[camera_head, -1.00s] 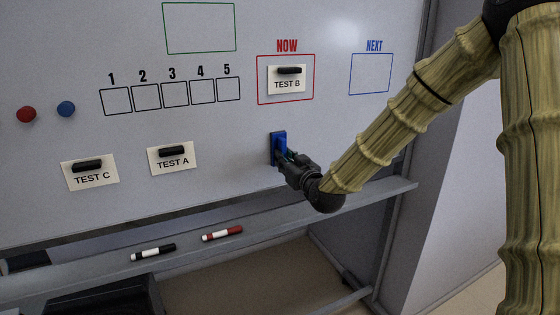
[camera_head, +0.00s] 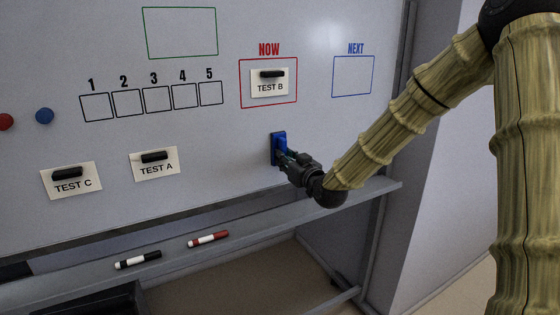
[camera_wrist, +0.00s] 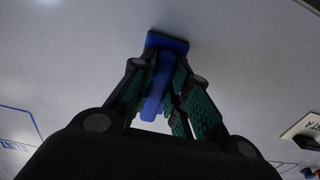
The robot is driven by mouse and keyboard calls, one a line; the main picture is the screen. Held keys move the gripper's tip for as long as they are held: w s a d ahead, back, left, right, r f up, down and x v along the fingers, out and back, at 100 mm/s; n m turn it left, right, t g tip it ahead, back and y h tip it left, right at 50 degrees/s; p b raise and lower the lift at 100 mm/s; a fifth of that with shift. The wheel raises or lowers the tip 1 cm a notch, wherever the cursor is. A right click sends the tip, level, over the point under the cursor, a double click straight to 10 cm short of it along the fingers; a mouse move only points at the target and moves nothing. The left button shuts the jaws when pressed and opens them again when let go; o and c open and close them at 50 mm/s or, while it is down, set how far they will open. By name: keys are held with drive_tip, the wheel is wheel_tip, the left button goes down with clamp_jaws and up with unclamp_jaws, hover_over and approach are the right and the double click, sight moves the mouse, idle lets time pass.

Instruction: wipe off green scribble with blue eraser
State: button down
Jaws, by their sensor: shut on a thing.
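The blue eraser (camera_head: 278,147) is at the whiteboard (camera_head: 215,140), below and slightly right of the red NOW box. My gripper (camera_head: 286,158) is shut on it. In the wrist view the eraser (camera_wrist: 166,45) sits between the green-padded fingers of my gripper (camera_wrist: 160,88), its wide head toward the board. I cannot tell whether it touches the board. A green-outlined empty rectangle (camera_head: 180,55) is at the top of the board. I see no green scribble in these views.
Cards TEST C (camera_head: 70,190), TEST A (camera_head: 154,170) and TEST B (camera_head: 270,88) hang on the board. A red marker (camera_head: 208,239) and a black marker (camera_head: 138,259) lie on the ledge (camera_head: 310,218) below. The board around the eraser is bare.

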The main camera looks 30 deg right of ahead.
drive_tip(key=shift+d, duration=0.3)
drive_tip(key=shift+s, duration=2.9)
drive_tip(key=shift+d, duration=0.1)
drive_tip(key=shift+s, duration=1.5)
